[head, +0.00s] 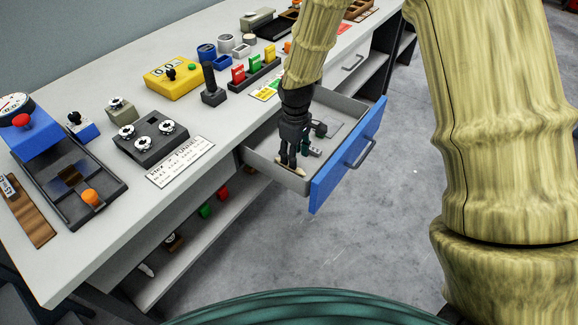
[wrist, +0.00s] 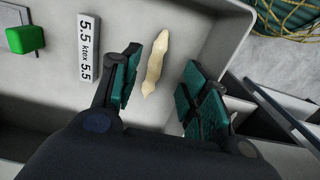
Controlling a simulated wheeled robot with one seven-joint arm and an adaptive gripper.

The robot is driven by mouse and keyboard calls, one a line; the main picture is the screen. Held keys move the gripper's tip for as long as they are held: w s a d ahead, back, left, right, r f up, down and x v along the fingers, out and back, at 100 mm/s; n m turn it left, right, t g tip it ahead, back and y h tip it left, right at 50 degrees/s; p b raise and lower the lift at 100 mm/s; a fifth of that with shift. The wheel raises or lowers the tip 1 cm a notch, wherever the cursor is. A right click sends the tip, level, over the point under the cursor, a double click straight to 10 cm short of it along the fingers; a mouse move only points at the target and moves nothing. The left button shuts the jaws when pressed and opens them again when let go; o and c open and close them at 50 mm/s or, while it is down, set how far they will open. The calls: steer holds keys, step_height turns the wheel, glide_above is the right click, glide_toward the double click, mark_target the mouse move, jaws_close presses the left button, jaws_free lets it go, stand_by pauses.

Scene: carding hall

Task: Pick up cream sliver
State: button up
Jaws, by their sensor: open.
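The cream sliver (wrist: 156,63) is a short, slim, tapered piece lying on the pale floor of the open drawer. In the wrist view it lies between the two spread fingers of my gripper (wrist: 161,66), apart from both teal pads. In the head view my gripper (head: 290,160) points down into the drawer (head: 343,160), which has a blue front. Cream ends of the sliver (head: 298,172) show beside the fingertips there; its middle is hidden behind them. My gripper is open and holds nothing.
In the wrist view a label reading 5.5 ktex (wrist: 88,48) and a green block (wrist: 25,38) lie left of the sliver. The drawer walls are close around my gripper. The white bench (head: 225,125) carries a yellow box (head: 172,80) and several devices.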

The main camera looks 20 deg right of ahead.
steer(key=shift+w+f+p, duration=0.15)
steer(key=shift+w+f, duration=0.1)
steer(key=shift+f, duration=0.9)
steer(key=shift+w+f+p, duration=0.15)
steer(key=shift+w+f, duration=0.05)
steer(key=shift+f, duration=1.5)
steer(key=c, duration=0.9)
